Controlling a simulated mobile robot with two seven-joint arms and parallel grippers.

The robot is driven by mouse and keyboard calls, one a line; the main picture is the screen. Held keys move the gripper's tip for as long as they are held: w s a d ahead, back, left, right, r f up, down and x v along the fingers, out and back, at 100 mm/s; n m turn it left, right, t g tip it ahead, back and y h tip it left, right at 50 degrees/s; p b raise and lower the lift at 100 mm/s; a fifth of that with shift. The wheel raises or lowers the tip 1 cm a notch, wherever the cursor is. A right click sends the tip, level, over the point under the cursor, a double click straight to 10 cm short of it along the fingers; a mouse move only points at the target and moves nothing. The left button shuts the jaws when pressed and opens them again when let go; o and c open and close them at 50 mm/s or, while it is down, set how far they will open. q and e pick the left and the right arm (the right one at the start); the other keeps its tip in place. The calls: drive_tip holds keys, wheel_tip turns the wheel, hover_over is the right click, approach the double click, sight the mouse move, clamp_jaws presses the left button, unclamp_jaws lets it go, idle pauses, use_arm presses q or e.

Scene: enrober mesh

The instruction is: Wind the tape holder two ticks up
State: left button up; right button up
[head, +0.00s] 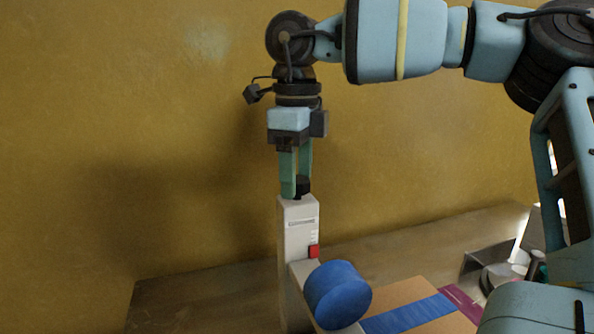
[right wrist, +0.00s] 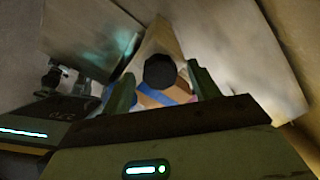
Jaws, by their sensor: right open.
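A pale post (head: 297,245) stands upright on the table, with a black knob (head: 303,185) on top. Small tick marks show on its upper right front, and a red block (head: 314,251) sits just below the visible ones. The tape holder carries a blue tape roll (head: 338,294) low beside the post. My right gripper (head: 297,188) points straight down with its green fingers at the knob. In the right wrist view the knob (right wrist: 160,71) lies between the open fingers, with a gap visible on each side. My left gripper is out of view.
A cardboard box (head: 395,294) with a blue tape strip (head: 410,314) across it lies right of the post. A metal piece and small items stand farther right, partly behind my arm. A yellow wall (head: 150,130) is behind. The table (head: 190,292) left of the post is clear.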

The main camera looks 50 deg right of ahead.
sight(297, 179)
drive_tip(key=shift+r, duration=3.95)
